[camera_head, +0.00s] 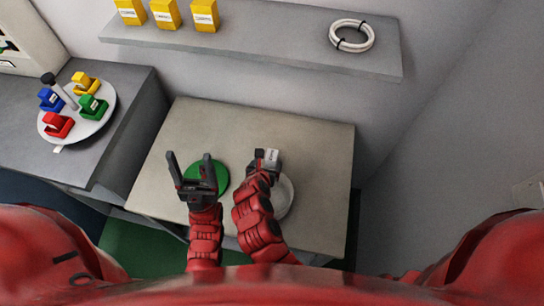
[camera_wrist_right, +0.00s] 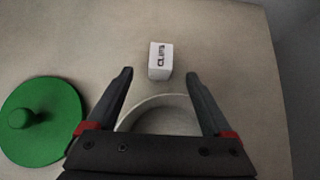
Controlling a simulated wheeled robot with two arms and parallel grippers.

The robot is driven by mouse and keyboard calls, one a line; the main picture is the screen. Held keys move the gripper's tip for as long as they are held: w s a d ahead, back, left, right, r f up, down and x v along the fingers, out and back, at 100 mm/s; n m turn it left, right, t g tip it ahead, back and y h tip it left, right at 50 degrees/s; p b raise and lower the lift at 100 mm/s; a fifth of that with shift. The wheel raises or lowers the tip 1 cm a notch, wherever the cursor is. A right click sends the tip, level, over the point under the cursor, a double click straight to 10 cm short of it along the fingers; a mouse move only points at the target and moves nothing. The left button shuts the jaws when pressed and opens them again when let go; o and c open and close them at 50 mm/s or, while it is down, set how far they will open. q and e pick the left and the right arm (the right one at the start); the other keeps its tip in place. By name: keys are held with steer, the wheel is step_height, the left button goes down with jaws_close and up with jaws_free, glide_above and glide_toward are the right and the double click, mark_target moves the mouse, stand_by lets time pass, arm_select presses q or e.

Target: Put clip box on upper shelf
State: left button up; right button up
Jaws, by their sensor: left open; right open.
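The clip box, a small white box with "CLIPS" lettering (camera_wrist_right: 160,58), stands on the beige table, just beyond my right gripper's fingertips in the right wrist view. In the head view the box (camera_head: 271,156) shows beside the right gripper (camera_head: 262,158), which partly hides it. My right gripper (camera_wrist_right: 160,76) is open and empty, its fingers spread to either side of the line to the box. My left gripper (camera_head: 190,163) is open and empty over a green disc. The upper shelf (camera_head: 270,35) is a grey wall shelf behind the table.
The green disc with a knob (camera_wrist_right: 40,115) lies left on the table (camera_head: 310,140). A pale round dish (camera_head: 284,198) sits under my right gripper. The shelf holds yellow boxes (camera_head: 165,14) and a white ring (camera_head: 351,35), with clear room between. A turntable (camera_head: 90,125) stands left.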

mark_target(271, 156)
steer(key=shift+p+x, duration=0.75)
steer(key=shift+x, duration=2.7)
jaws_close()
steer(key=shift+r, duration=0.1)
